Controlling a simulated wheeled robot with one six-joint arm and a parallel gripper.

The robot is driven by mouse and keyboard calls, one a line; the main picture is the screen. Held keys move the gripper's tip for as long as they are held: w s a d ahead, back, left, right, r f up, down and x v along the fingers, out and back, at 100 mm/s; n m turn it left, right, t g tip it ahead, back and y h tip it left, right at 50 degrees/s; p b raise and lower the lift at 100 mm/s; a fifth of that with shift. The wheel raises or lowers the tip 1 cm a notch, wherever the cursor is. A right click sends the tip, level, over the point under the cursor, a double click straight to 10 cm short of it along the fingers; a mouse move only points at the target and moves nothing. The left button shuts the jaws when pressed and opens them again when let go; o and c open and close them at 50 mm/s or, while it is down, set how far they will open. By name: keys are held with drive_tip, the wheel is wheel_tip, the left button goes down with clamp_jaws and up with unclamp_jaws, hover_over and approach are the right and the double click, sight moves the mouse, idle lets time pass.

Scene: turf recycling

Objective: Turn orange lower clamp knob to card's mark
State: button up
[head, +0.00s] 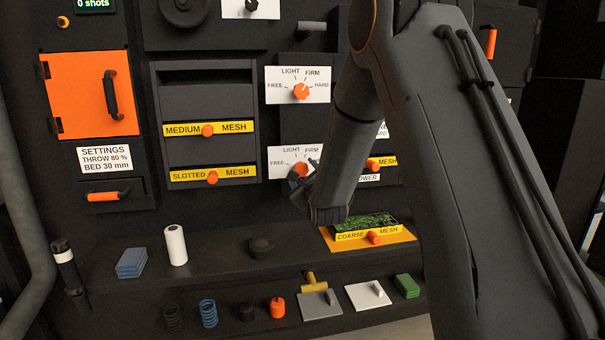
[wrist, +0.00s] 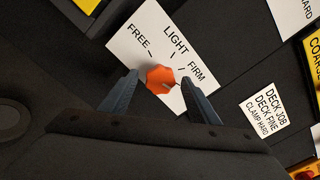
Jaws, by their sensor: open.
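The orange lower clamp knob (wrist: 160,78) sits on a white dial plate (wrist: 140,45) marked FREE, LIGHT and FIRM in the wrist view; the HARD mark is hidden there. In the head view the knob (head: 300,169) is partly covered by my gripper (head: 304,177). My gripper (wrist: 159,82) is open, with one finger on each side of the knob; I cannot tell whether they touch it. The knob's exact pointing is unclear. The white card (wrist: 265,108) reads DECK JOB, DECK FINE, CLAMP HARD, right of the knob in the wrist view.
An upper dial with an orange knob (head: 301,90) sits above. The slotted mesh drawer (head: 240,174) is to the left. The coarse mesh tray (head: 350,236) lies on the shelf below. My arm covers much of the panel's right side.

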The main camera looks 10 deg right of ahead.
drive_tip(key=s, duration=0.7)
drive_tip(key=shift+s+b, duration=0.25)
drive_tip(key=shift+b, duration=0.15)
